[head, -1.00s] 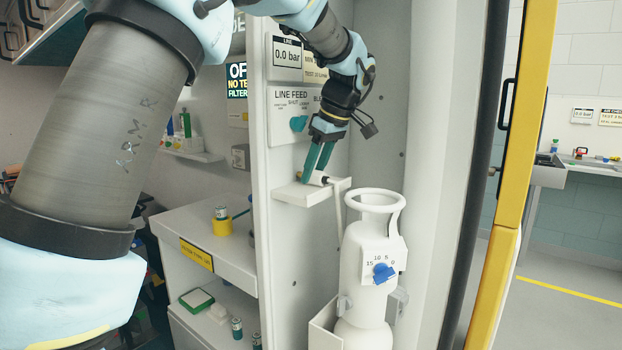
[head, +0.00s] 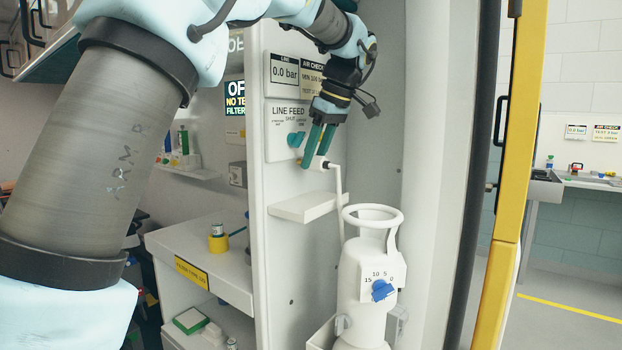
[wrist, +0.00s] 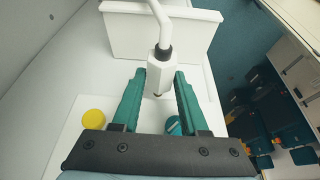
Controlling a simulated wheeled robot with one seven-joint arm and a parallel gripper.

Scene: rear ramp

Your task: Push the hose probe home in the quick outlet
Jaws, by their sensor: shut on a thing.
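My gripper (head: 313,160), with green fingers, is shut on the hose probe (wrist: 158,74), a white angular body with a dark collar and a white hose. In the head view the fingers largely hide the probe. It is held above the small shelf (head: 303,207), in front of the lower part of the LINE FEED panel (head: 276,150). A teal knob (head: 297,139) sits on the panel left of the fingers. The wrist view shows a round yellow part (wrist: 93,122) left of the fingers; I cannot tell whether it is the quick outlet. No opening is clearly visible.
A white cylinder (head: 362,270) with a ring handle and blue dial stands below to the right. The hose (head: 339,200) hangs down towards it. A gauge plate reading 0.0 bar (head: 284,74) is above the panel. A yellow-edged door post (head: 520,130) stands at the right.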

